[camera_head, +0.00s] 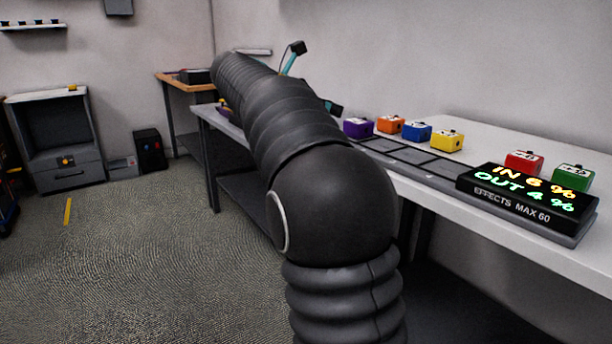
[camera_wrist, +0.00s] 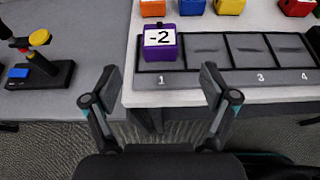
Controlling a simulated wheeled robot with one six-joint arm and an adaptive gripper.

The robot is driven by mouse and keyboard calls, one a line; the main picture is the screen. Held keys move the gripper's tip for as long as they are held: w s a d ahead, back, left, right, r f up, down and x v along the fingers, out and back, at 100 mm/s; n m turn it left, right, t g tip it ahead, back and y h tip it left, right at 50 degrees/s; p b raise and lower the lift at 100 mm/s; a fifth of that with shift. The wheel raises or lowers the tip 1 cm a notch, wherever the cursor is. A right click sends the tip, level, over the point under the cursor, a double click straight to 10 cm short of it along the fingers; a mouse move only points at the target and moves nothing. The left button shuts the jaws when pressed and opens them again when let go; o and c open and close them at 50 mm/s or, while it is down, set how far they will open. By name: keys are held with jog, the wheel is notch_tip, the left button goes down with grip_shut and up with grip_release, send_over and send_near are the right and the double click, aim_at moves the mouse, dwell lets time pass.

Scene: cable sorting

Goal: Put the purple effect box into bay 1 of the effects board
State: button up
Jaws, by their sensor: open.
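The purple effect box (camera_wrist: 160,43), with "-2" on its white label, stands upright in the wrist view. It appears to sit inside bay 1, the left end slot of the dark effects board (camera_wrist: 225,77). In the head view the purple box (camera_head: 357,127) is at the board's left end, just right of my arm. My gripper (camera_wrist: 160,75) is open and empty. Its two fingers are spread wide, left and right of the box's line, on the near side of the board and apart from the box. My arm hides most of the gripper in the head view.
Orange (camera_head: 390,123), blue (camera_head: 417,131) and yellow (camera_head: 447,140) boxes stand in a row behind the board. Red (camera_head: 524,162) and green (camera_head: 573,177) boxes stand farther right, behind a display (camera_head: 527,196) reading IN 6 %, OUT 4 %. Bays right of bay 1 look empty. A dark stand (camera_wrist: 40,70) is at left.

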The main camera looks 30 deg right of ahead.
jog(key=s+a+f+m+t+y, duration=0.4)
jog(key=s+a+f+m+y, duration=0.9)
jog(key=s+a+f, duration=1.2)
jog(key=s+f+m, duration=0.3)
jog(key=s+m, duration=0.1)
jog(key=m, duration=0.1)
jog(key=shift+s+a+m+t+y, duration=0.15)
jog(key=shift+a+m+t+y, duration=0.15)
jog(key=shift+a+m, duration=0.1)
